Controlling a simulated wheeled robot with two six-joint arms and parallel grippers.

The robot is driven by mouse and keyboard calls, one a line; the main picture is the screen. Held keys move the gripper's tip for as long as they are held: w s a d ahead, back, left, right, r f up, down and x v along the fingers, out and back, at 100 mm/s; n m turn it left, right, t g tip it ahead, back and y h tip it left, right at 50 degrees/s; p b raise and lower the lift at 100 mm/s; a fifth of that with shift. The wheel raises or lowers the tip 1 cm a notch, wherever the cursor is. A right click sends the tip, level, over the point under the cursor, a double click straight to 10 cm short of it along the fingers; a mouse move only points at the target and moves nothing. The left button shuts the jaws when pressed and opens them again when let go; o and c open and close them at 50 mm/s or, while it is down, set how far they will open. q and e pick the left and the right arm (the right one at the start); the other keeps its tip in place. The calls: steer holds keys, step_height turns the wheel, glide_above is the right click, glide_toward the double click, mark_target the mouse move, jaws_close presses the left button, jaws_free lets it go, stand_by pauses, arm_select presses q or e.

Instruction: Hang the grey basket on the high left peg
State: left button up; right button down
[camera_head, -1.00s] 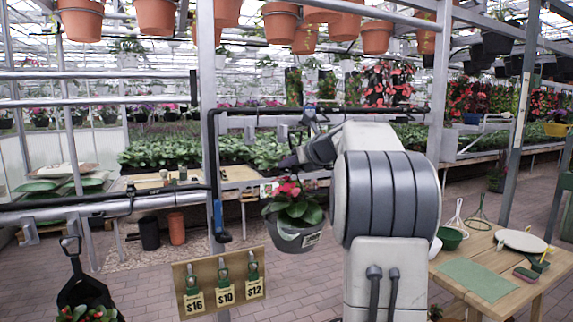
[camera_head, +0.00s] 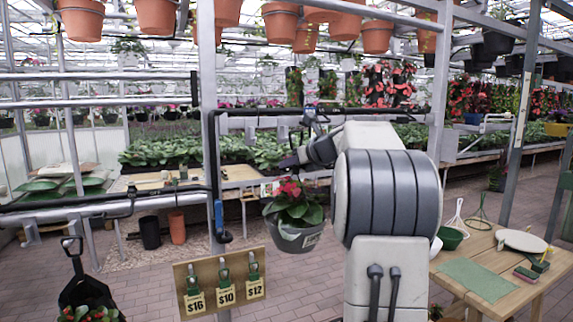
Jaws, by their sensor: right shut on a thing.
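The grey basket (camera_head: 294,239) hangs upright in the middle of the view, with a red-flowered leafy plant (camera_head: 297,205) in it and a small pale label on its side. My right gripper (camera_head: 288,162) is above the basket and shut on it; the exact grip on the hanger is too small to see. A dark upright piece (camera_head: 194,88) stands by the left metal post; I cannot tell if it is the high left peg. The basket hangs apart from the post, to its right. My left gripper is not in view.
A black bar (camera_head: 300,110) runs behind the arm. A price board (camera_head: 219,284) stands below left of the basket. A wooden table (camera_head: 460,262) is at the right. Terracotta pots (camera_head: 283,20) hang overhead.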

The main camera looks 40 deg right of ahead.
steer(key=shift+r, duration=0.25)
steer(key=shift+w+d+p, duration=0.2)
steer(key=shift+w+p, duration=0.45)
steer(key=shift+w, duration=0.15)
steer(key=shift+w+d+p, duration=0.15)
steer(key=shift+w+p, duration=0.5)
steer(key=shift+w, duration=0.15)
steer(key=shift+w+d+p, duration=0.15)
steer(key=shift+w+p, duration=0.5)
steer(key=shift+w, duration=0.05)
steer(key=shift+w+f, duration=0.1)
steer(key=shift+f, duration=0.15)
steer(key=shift+f+b, duration=0.35)
steer(key=shift+f, duration=0.25)
